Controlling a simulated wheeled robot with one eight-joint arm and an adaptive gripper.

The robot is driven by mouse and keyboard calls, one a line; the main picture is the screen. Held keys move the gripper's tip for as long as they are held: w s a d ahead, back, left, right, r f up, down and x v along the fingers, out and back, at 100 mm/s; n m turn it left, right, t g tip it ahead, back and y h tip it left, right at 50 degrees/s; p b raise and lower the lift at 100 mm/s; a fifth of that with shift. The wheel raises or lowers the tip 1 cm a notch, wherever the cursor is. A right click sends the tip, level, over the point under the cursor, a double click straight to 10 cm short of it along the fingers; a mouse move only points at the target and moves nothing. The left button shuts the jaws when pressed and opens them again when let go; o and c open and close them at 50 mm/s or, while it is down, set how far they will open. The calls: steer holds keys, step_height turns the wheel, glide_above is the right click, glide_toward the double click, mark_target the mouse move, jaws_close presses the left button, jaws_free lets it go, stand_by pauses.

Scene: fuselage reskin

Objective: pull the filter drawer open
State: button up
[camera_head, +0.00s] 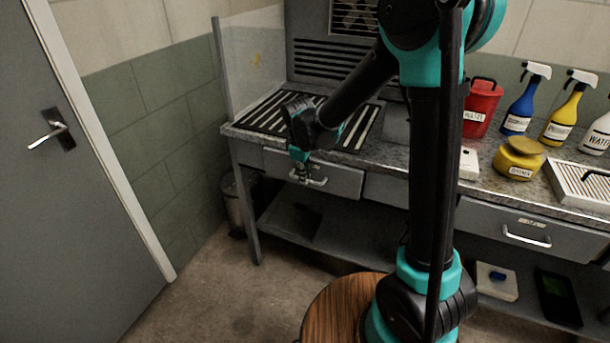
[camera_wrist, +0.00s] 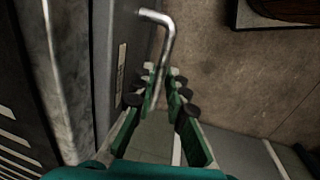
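The drawer with a bar handle (camera_head: 340,181) sits under the left part of the grey bench, below the slatted grille. Its front looks about flush with the bench, and a small opening would be hard to make out. My gripper (camera_head: 302,174) is at the metal handle (camera_head: 320,182), covering its left part. In the wrist view the handle (camera_wrist: 167,45) runs down between the fingertips of my gripper (camera_wrist: 161,80). The fingers are apart, with a gap seen beside the bar; contact is unclear. The drawer label (camera_wrist: 122,55) is too small to read.
Another handled drawer (camera_head: 528,238) is at the right. A red bucket (camera_head: 481,108), spray bottles and a yellow tub (camera_head: 518,158) stand on the bench. A bin (camera_head: 240,200) stands by the bench's left leg. A round wooden top (camera_head: 335,308) is in front; floor between is clear.

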jaws_close()
steer(key=s+a, duration=0.4)
steer(key=s, duration=0.9)
steer(key=s+a, duration=0.5)
steer(key=s, duration=0.8)
steer(key=shift+a, duration=0.2)
steer(key=o, duration=0.6)
jaws_free()
steer(key=shift+c, duration=0.2)
step_height(320, 180, up, 12)
steer(key=s, duration=0.2)
steer(key=shift+a, duration=0.35)
